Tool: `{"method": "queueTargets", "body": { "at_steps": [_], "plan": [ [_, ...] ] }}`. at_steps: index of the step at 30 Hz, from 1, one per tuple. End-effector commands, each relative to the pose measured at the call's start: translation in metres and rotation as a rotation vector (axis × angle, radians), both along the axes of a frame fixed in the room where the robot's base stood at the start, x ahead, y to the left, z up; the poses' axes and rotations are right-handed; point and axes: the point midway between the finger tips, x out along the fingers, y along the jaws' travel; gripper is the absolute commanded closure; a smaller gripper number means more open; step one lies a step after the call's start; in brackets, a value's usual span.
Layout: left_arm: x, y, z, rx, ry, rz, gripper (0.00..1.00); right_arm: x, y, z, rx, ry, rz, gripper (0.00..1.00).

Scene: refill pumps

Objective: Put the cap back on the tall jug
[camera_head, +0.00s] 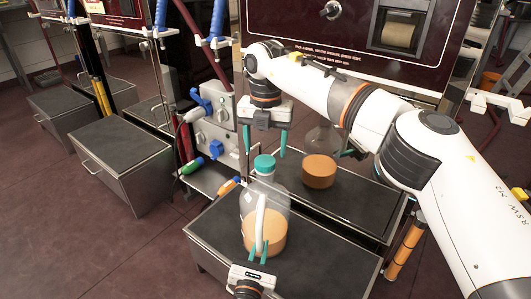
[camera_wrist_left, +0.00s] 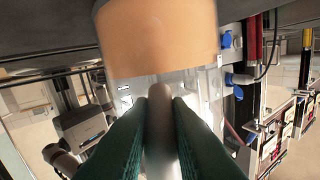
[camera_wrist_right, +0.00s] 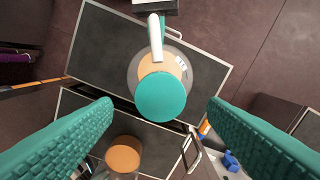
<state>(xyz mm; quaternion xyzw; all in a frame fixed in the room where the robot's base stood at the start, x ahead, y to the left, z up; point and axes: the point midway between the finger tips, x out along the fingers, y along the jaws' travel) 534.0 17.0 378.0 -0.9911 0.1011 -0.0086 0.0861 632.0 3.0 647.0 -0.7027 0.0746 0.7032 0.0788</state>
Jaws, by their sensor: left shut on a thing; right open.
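The tall jug (camera_head: 273,232) is clear, with orange contents low down and a pale handle, and stands upright on a dark-topped platform. The teal cap (camera_head: 264,162) sits at the top of the jug's neck; whether it is fully seated I cannot tell. In the right wrist view the cap (camera_wrist_right: 161,97) covers the jug's mouth. My right gripper (camera_head: 265,146) is open just above the cap, fingers pointing down on either side and apart from it. My left gripper (camera_head: 258,252) is shut on the jug's handle, which shows between its fingers in the left wrist view (camera_wrist_left: 160,98).
The platform (camera_head: 325,258) has bare room right of the jug. A grey panel (camera_head: 215,130) with blue fittings stands left. The dark red machine (camera_head: 300,25) rises behind my right arm.

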Motion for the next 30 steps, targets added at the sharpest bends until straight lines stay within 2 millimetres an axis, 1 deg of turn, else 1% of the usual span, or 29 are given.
{"method": "queueTargets", "body": {
  "at_steps": [1, 3, 11, 14, 17, 20, 27, 30],
  "plan": [
    [0.001, 0.002, 0.0, 0.006, -0.003, 0.005, 1.0, 0.0, 0.0, 0.005, 0.0, 0.0, -0.001, 0.33],
    [0.001, 0.002, 0.0, 0.006, -0.003, 0.005, 1.0, 0.0, 0.0, 0.008, 0.0, 0.0, -0.001, 0.33],
    [0.001, 0.002, 0.0, 0.006, -0.003, 0.005, 1.0, 0.0, 0.0, 0.008, -0.001, 0.001, 0.004, 0.32],
    [0.001, 0.002, 0.0, 0.006, -0.003, 0.005, 1.0, 0.0, 0.0, 0.009, -0.001, 0.001, 0.04, 0.32],
    [0.001, 0.002, 0.0, 0.006, -0.003, 0.005, 1.0, 0.0, 0.0, 0.012, -0.001, -0.001, 0.138, 0.32],
    [0.001, 0.002, 0.0, 0.006, -0.003, 0.005, 1.0, 0.0, 0.0, 0.017, -0.002, -0.001, 0.298, 0.32],
    [0.001, 0.002, 0.0, 0.006, -0.003, 0.005, 1.0, 0.0, 0.0, 0.031, -0.003, -0.003, 0.753, 0.32],
    [0.001, 0.002, 0.0, 0.005, -0.003, 0.005, 1.0, 0.0, 0.0, 0.036, -0.001, -0.003, 0.911, 0.32]
  ]
}}
